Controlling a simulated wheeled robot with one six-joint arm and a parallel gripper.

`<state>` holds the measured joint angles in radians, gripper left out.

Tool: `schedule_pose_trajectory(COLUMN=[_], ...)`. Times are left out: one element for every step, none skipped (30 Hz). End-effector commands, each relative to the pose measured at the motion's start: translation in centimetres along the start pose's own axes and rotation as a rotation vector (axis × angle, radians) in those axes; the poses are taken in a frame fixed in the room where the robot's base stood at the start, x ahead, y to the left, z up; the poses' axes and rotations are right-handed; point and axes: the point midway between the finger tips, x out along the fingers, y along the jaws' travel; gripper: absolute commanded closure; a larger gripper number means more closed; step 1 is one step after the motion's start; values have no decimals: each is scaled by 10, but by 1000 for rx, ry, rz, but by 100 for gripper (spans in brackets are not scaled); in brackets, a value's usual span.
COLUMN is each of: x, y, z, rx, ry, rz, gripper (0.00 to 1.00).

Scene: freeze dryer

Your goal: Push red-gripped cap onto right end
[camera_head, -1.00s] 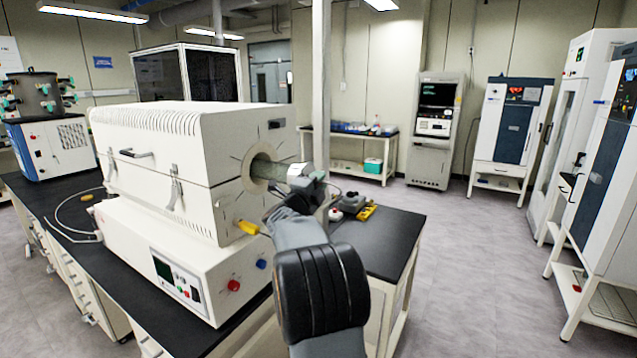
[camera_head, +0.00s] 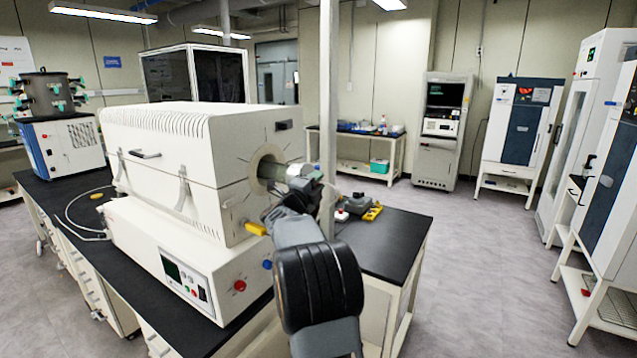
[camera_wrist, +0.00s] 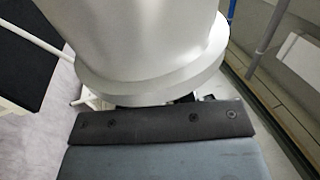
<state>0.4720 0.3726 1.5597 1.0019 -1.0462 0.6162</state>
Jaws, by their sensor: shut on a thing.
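The white tube furnace (camera_head: 200,150) stands on the bench. A dull green tube (camera_head: 272,173) comes out of the round opening at its right end. A silver-grey cap (camera_head: 299,170) sits in line with the tube's end; whether it is around the tube or only against it I cannot tell. My gripper (camera_head: 314,182) is at the cap, shut on it, and partly hidden by my arm. In the wrist view a large pale cylinder with a flange, seemingly the cap (camera_wrist: 150,50), fills the space above my dark gripper pad (camera_wrist: 160,122). No red grip shows on it.
A small white-and-red item (camera_head: 341,215) and a yellow item (camera_head: 372,213) lie on the black bench top (camera_head: 385,245) to the right. A yellow tab (camera_head: 256,229) sticks out below the tube opening.

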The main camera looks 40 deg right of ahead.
Motion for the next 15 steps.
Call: schedule_pose_trajectory(x=[0, 0, 0, 0, 0, 0, 0, 0, 0, 0, 0, 0, 0, 0, 0], y=[-1, -1, -1, -1, -1, -1, -1, -1, -1, -1, -1, -1, -1, -1, 0], z=[0, 0, 0, 0, 0, 0, 0, 0, 0, 0, 0, 0, 0, 0, 0], rx=[1, 1, 1, 2, 1, 2, 2, 2, 2, 1, 1, 1, 1, 1, 1], ry=[-1, -2, -2, -2, -2, -2, -2, -2, -2, -2, -2, -1, -1, -1, -1], rz=[-2, -2, -1, -1, -1, -1, -1, -1, -1, -1, -1, -1, -1, -1, -1], gripper=[100, 100, 100, 100, 100, 100, 75, 72, 68, 65, 62, 59, 56, 53, 49])
